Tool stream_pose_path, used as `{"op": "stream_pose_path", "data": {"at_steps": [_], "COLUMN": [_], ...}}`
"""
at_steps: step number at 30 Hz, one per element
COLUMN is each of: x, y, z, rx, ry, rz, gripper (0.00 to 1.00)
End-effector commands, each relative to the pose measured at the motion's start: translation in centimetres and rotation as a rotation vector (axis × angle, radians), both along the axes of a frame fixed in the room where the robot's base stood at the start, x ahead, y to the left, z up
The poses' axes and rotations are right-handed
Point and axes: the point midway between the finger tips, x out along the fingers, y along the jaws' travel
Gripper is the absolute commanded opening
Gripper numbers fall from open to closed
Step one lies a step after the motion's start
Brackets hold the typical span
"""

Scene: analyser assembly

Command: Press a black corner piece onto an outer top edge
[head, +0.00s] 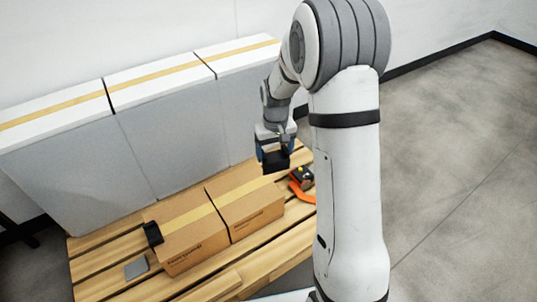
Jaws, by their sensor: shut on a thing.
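My gripper (272,148) is shut on a black corner piece (276,162). It holds the piece in the air above the far right part of the pallet, and in the picture the piece shows just above the right cardboard box's back right corner. Another black corner piece (153,234) sits at the outer left top edge of the left cardboard box (195,240). The right cardboard box (250,205) stands beside it. Both have a yellow stripe along the top. I cannot tell the exact height of the held piece above the box.
The boxes stand on a wooden pallet (92,287). Large grey blocks with white tops (165,80) form a row behind. An orange and black item (302,182) lies right of the boxes. A flat grey piece (136,267) lies at the front left. Open floor is at right.

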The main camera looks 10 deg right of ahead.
Motion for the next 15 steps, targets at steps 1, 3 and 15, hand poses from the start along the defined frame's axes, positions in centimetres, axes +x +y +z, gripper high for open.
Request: {"op": "stream_pose_path", "data": {"at_steps": [1,3,15], "x": [0.8,2.0,9.1], "y": [0.1,0.1,0.2], "z": [-0.5,-1.4,-8.6], "rx": [0.000,0.001,0.002], "ry": [0.003,0.003,0.002], "rz": [0.074,0.215,1.150], "gripper": [0.57,0.57,0.57]}}
